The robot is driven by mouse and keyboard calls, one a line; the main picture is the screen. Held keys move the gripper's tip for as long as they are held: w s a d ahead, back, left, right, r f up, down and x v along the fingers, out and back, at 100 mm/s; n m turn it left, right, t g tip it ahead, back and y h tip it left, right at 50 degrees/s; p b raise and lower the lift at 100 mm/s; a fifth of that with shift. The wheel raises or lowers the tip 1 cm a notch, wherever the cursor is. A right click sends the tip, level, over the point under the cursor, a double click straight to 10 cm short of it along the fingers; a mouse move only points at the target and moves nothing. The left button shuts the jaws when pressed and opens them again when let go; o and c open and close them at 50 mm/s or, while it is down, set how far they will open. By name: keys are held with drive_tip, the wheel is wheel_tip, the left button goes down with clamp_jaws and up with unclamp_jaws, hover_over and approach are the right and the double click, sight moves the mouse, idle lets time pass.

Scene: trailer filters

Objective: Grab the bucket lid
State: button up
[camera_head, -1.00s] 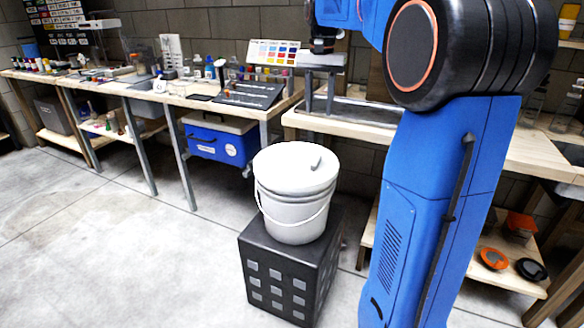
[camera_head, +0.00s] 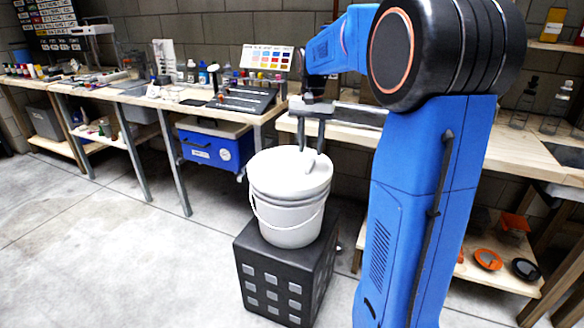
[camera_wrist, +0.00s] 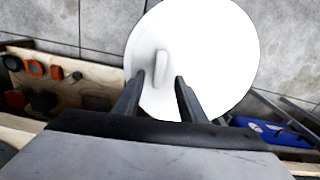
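The white bucket lid (camera_head: 280,172) sits on a white bucket (camera_head: 285,222) with a wire handle, on top of a black crate-like block. The lid's raised grip bar (camera_wrist: 160,68) shows in the wrist view, on the round white lid (camera_wrist: 215,50). My gripper (camera_head: 311,150) points down over the right part of the lid, close to the bar. In the wrist view my gripper (camera_wrist: 159,74) is open, with one finger on each side of the bar's line. I cannot tell whether the fingertips touch the lid.
The black block (camera_head: 285,270) stands on open concrete floor. Behind it is a workbench (camera_head: 510,148) with a lower shelf, and another bench (camera_head: 190,103) with bottles and tools to the left. A blue cooler (camera_head: 215,147) sits under that bench.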

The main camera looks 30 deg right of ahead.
sight(310, 163)
drive_tip(key=shift+d+f, duration=0.1)
drive_tip(key=shift+f, duration=2.5)
drive_tip(key=shift+c, duration=0.4)
clamp_jaws()
